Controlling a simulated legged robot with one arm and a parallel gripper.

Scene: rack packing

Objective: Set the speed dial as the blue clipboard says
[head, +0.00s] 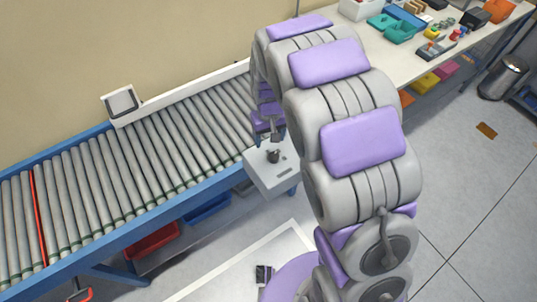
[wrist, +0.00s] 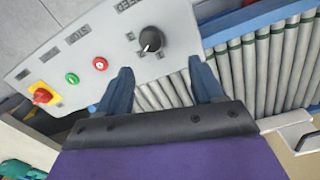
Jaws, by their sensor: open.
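The speed dial (wrist: 151,39) is a black knob with a pale pointer line on a light grey control panel (wrist: 190,45), below a printed "SPEED" label. In the head view the dial (head: 273,156) shows on top of the panel box (head: 262,178) at the conveyor's side. My gripper (wrist: 160,64) is open and empty, its two dark fingers apart on the near side of the dial, not around it. In the head view my gripper (head: 271,136) hangs just above and behind the dial. I cannot make out a blue clipboard in either view.
The panel also carries a red button (wrist: 100,63), a green button (wrist: 72,78) and a red emergency stop on yellow (wrist: 42,95). The roller conveyor (head: 150,155) runs beside it. A cluttered workbench (head: 430,70) stands at back right. Red (head: 152,242) and blue bins (head: 207,208) sit below.

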